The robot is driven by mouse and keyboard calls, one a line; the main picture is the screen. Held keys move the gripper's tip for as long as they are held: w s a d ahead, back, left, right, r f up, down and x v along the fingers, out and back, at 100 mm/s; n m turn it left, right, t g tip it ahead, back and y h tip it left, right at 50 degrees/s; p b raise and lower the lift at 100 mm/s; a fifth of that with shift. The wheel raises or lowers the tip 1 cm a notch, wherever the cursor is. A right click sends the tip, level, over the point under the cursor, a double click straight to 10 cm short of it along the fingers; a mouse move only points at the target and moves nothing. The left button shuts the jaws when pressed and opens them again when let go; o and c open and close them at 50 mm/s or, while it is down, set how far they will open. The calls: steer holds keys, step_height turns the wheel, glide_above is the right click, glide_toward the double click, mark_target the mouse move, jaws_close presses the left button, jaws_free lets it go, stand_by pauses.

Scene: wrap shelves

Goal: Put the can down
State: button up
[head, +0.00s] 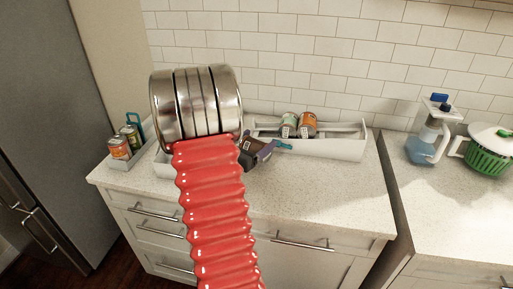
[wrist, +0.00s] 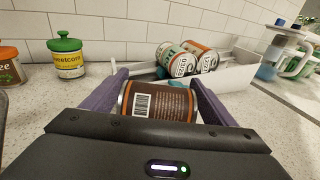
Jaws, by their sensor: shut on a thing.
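My gripper (head: 262,153) is over the counter, in front of the white shelf tray, with its far side partly hidden by my arm in the head view. In the wrist view its two purple fingers (wrist: 157,84) are shut on a brown can (wrist: 160,103) with orange rims and a barcode label. The can lies across the view between the fingers, its lower part hidden by the gripper body. Whether it touches the counter cannot be told. In the head view the can (head: 247,150) is small and dark.
Clear counter lies in front of the tray. A blue-lidded jug (head: 428,143) and green basket (head: 487,152) stand right.

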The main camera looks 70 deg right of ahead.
steer(key=shift+f, duration=1.25)
steer(key=o, duration=1.3)
steer(key=shift+f, duration=0.1)
steer(key=v, duration=1.2)
